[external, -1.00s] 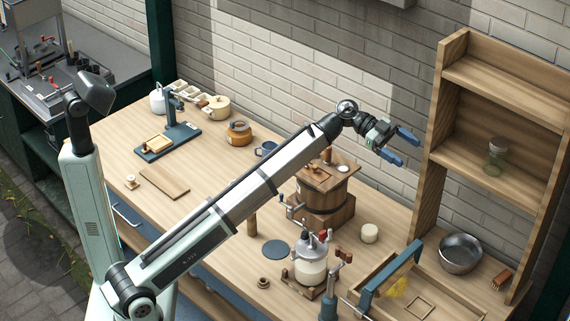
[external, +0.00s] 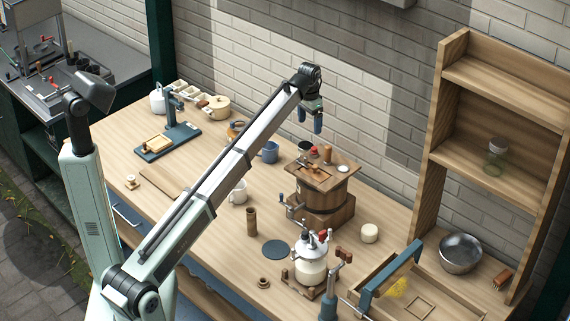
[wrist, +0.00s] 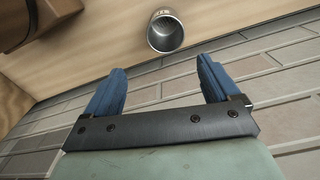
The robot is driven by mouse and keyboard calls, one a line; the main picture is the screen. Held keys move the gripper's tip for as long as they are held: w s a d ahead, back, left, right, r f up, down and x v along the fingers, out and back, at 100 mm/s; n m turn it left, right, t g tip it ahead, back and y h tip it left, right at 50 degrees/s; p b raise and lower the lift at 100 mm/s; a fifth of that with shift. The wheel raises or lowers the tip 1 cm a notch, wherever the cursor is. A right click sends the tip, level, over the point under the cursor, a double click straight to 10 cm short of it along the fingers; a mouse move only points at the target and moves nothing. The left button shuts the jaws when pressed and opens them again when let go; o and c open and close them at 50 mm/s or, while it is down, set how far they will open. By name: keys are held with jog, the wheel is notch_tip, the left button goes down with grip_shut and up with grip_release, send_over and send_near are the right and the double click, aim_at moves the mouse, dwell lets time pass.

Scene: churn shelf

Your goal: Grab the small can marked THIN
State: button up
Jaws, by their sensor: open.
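My gripper (external: 310,119) points down above the back of the workbench, near the brick wall, and is open and empty. In the wrist view its two blue fingers (wrist: 161,70) are spread apart. A small metal can (wrist: 166,33), open at the top, stands on the bench just beyond the fingertips, apart from them. In the external view a small dark-topped can (external: 305,147) stands behind the wooden churn, below my gripper and partly hidden. I cannot read THIN on it in either view.
The wooden churn (external: 323,200) stands in front of the can. A blue mug (external: 268,152) and a white mug (external: 238,192) stand to its left. The brick wall (external: 350,100) is close behind.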

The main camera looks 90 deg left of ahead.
aim_at(306, 151)
jog(key=shift+s+a+f, duration=0.1)
jog(key=shift+s+f, duration=0.1)
jog(key=shift+f, duration=2.15)
jog(key=shift+s+d+f, duration=0.1)
jog(key=shift+s+f, duration=0.1)
jog(key=shift+f, duration=2.1)
jog(key=shift+s+a+f, duration=0.1)
jog(key=shift+s+f, duration=0.1)
jog(key=shift+f, duration=2.15)
jog(key=c, duration=1.1)
